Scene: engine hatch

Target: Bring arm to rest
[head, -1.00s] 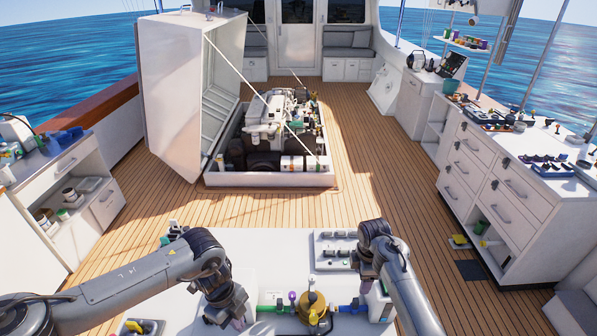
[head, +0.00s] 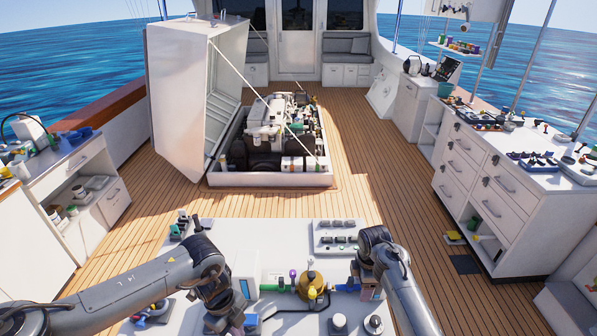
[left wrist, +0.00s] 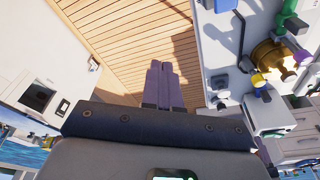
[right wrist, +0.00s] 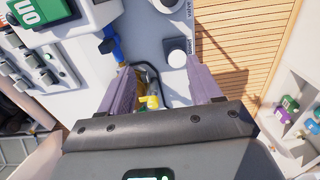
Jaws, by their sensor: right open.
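My left gripper (head: 236,322) hangs over the left part of the white bench top (head: 270,236) in the head view. In the left wrist view its two purple fingers (left wrist: 163,85) lie side by side, shut with nothing visible between them, over the bench edge and deck. My right gripper (head: 368,292) is over the right part of the bench. In the right wrist view its fingers (right wrist: 160,85) are spread apart. A small yellow part (right wrist: 150,102) shows between them, beyond the fingers; I cannot tell its distance. I see no object held.
A brass valve assembly (head: 311,283) with coloured handles stands between the grippers. A switch panel (head: 337,242) lies behind it, and white knobs (head: 340,323) stand in front. The open engine hatch (head: 180,95) is farther back.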

